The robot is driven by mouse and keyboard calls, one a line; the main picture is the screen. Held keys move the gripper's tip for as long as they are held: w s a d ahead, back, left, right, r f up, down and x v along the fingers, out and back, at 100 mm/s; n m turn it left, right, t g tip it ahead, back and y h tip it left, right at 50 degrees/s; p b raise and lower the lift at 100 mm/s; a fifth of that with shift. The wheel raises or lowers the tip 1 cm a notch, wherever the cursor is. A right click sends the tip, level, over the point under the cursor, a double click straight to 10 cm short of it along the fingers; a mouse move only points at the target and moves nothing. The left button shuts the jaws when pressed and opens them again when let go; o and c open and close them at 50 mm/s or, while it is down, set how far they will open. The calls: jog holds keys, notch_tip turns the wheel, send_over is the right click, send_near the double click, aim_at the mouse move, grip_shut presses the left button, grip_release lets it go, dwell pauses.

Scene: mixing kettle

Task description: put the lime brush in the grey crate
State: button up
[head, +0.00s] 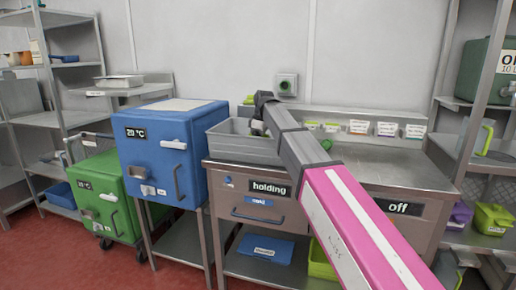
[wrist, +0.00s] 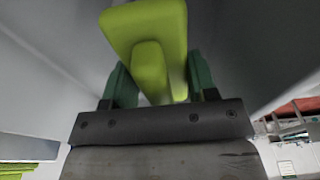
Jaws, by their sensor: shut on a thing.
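The grey crate (head: 232,149) stands on the steel worktop, just right of the blue box. My gripper (head: 258,127) reaches down at the crate's right part, and the arm hides some of it. In the wrist view my gripper (wrist: 162,82) is shut on the lime brush (wrist: 145,28), with a green finger on either side of it. Grey surfaces that look like crate walls flank the brush there. The brush cannot be made out in the head view, and whether it touches the crate floor is hidden.
A blue box (head: 165,158) stands close on the crate's left. A shelf with several labelled small items (head: 358,127) runs behind the worktop. The worktop right of my arm (head: 390,158) is clear. A green box (head: 105,200) stands lower left.

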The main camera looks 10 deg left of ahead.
jog(key=shift+f, duration=1.65)
jog(key=shift+f, duration=0.1)
jog(key=o, duration=1.1)
jog(key=r, duration=0.4)
jog(key=d+r, duration=0.1)
jog(key=r, duration=0.7)
jog(key=shift+s+d+r, duration=0.1)
jog(key=shift+d, duration=0.3)
